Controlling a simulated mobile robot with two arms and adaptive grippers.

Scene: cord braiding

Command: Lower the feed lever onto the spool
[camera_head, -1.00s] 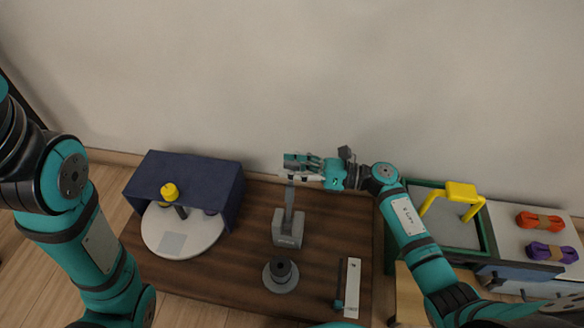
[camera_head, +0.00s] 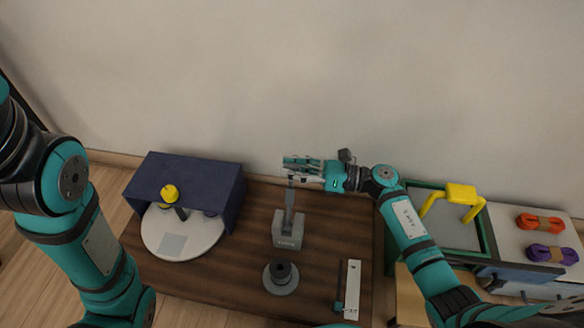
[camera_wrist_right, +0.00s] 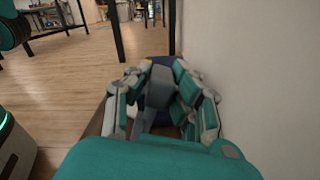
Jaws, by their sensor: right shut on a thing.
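The feed lever (camera_head: 289,207) is a grey bar that stands up from a grey block (camera_head: 288,232) on the dark wooden table. The spool (camera_head: 281,273) is a dark cylinder on a round grey base, in front of the block. My right gripper (camera_head: 288,168) is at the top end of the lever and is shut on it, well above and behind the spool. In the right wrist view its fingers (camera_wrist_right: 160,88) close around a grey piece; the contact itself is partly hidden. My left gripper is out of view; only my left arm shows.
A navy hood (camera_head: 190,172) stands over a white round plate (camera_head: 160,238) with a yellow knob (camera_head: 169,192) at left. A pale strip (camera_head: 353,285) lies right of the spool. At right are a green-rimmed tray (camera_head: 407,184) with a yellow handle (camera_head: 461,192), and orange (camera_head: 540,222) and purple (camera_head: 552,254) cord bundles.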

